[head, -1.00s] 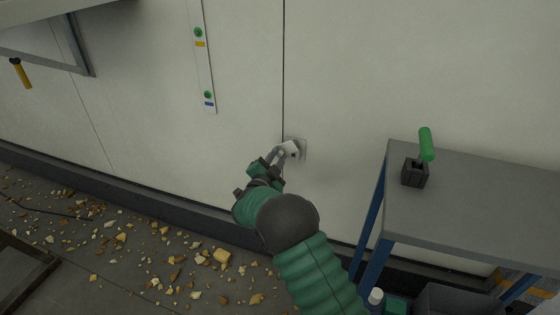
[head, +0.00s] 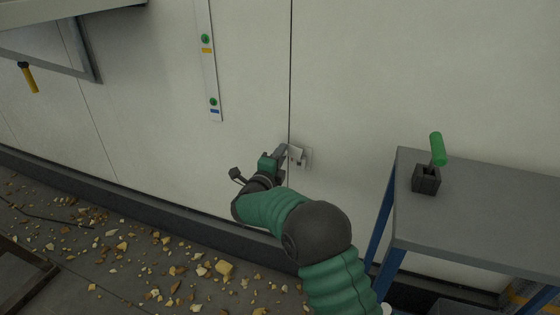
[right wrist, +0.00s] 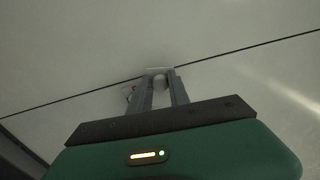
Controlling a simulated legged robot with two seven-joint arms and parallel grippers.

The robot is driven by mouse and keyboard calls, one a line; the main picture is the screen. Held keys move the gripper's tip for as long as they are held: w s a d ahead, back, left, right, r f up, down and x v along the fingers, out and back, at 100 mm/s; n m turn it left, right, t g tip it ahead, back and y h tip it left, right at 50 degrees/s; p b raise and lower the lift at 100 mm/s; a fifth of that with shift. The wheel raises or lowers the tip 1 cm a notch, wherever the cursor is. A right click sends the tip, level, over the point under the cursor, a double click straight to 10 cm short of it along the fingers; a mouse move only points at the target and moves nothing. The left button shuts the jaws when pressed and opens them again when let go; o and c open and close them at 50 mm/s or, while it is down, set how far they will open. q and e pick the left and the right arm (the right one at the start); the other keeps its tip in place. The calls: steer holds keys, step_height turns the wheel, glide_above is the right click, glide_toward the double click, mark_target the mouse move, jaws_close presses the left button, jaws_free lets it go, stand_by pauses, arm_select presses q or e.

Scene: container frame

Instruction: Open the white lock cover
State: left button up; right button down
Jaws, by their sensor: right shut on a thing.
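The small white lock cover (head: 297,153) sits on a pale plate (head: 308,159) on the wall, beside the dark vertical seam. It stands out from the plate at an angle, with a small dark spot below it. My right gripper (head: 284,152) is at the cover's left side, with its fingers shut on it. In the right wrist view, the gripper fingers (right wrist: 161,92) have a pale piece of the cover (right wrist: 160,80) between their tips, close to the seam. The fingers partly hide the cover. My left gripper is not in view.
A grey table (head: 480,205) with blue legs stands at the right, holding a black block with a green-handled lever (head: 437,150). A strip with green buttons (head: 209,70) is on the wall, upper left. Rubble (head: 224,267) covers the floor below.

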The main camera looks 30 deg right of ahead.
steer(key=shift+s+d+m, duration=0.2)
steer(key=shift+m, duration=0.3)
steer(key=c, duration=1.2)
jaws_free()
steer(key=shift+r, duration=0.1)
steer(key=shift+c, duration=0.2)
steer(key=shift+a, duration=0.1)
steer(key=p+v, duration=0.5)
steer(key=v, duration=1.1)
steer(key=shift+s+a+p, duration=0.2)
steer(key=shift+a+p, duration=0.15)
steer(key=shift+p, duration=0.05)
